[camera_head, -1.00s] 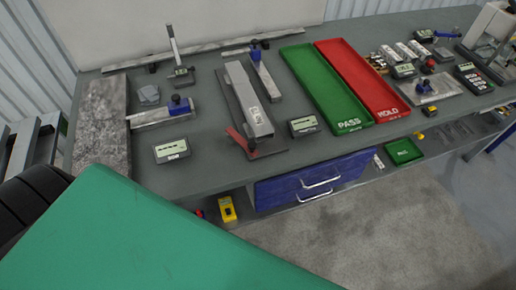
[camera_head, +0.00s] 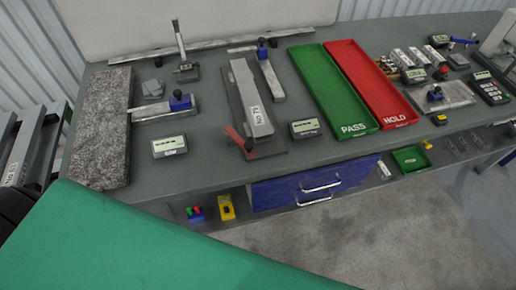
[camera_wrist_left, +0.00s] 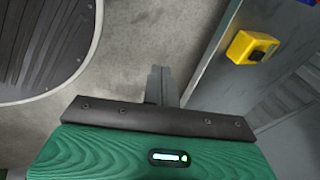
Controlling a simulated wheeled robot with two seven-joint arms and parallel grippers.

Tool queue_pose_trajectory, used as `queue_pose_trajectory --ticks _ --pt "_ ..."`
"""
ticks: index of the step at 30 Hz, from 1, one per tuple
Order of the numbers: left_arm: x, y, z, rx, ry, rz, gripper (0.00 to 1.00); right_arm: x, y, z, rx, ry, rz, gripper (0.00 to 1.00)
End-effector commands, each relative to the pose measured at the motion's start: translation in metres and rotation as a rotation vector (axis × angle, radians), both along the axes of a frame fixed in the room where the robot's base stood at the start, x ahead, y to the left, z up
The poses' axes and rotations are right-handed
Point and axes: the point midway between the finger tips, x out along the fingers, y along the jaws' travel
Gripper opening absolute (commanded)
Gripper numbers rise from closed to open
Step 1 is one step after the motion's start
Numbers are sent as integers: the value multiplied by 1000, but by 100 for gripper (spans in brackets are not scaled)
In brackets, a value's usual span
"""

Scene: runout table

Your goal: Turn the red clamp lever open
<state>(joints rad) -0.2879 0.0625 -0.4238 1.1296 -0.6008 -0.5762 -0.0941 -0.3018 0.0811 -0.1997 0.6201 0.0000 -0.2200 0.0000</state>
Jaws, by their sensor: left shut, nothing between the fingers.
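The red clamp lever (camera_head: 238,138) is at the near end of a grey fixture (camera_head: 246,105) on the bench. It lies at a slant, its free end toward the upper left. Neither gripper shows in the head view. My left gripper (camera_wrist_left: 161,72) shows in the left wrist view with its grey fingers together and nothing between them. It is over the floor beside the bench, apart from the lever. My right gripper is in neither view.
A green PASS tray (camera_head: 333,92) and a red HOLD tray (camera_head: 368,85) lie right of the fixture. A small display box (camera_head: 170,146) and a granite slab (camera_head: 103,125) lie left. A yellow box (camera_head: 227,207) sits below the bench top; it also shows in the left wrist view (camera_wrist_left: 252,47).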

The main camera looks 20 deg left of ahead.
Motion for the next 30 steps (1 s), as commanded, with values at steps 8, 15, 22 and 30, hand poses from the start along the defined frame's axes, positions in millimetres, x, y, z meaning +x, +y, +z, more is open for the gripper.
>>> queue_pose_trajectory --ticks 8,15,22,30 --pt "115 -71 177 298 -391 -241 0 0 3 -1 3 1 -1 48" --pt "147 -98 379 550 -765 -188 0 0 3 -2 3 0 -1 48" --pt "133 -91 487 658 -943 -59 0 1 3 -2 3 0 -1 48" --pt "147 -80 505 677 -969 -35 0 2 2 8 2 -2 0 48"
